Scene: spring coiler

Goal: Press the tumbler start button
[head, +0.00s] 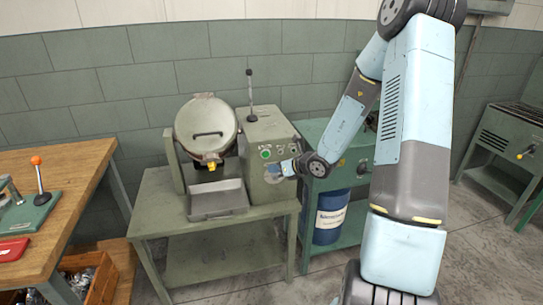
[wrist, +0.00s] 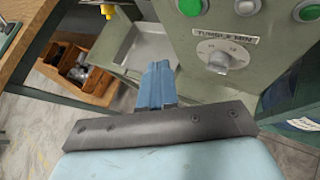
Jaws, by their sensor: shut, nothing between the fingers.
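The tumbler stands on a green bench in the head view, with a round lidded drum (head: 208,128) and a grey-green control box (head: 262,130). A green button (head: 265,154) shows on the box front; in the wrist view a green button (wrist: 190,6) is cut by the top edge. Which is the start button cannot be read. A dial (wrist: 218,56) sits below, under a "TUMBLE MIN" label. My gripper (head: 284,168) is shut and empty beside the box front; its blue fingers (wrist: 157,72) are apart from the buttons.
A metal tray (head: 217,199) lies on the bench below the drum. A lever (head: 250,85) rises from the box. A blue drum (head: 330,215) stands under the green bench at right. A wooden table (head: 60,170) with a lever press and a red item is at left.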

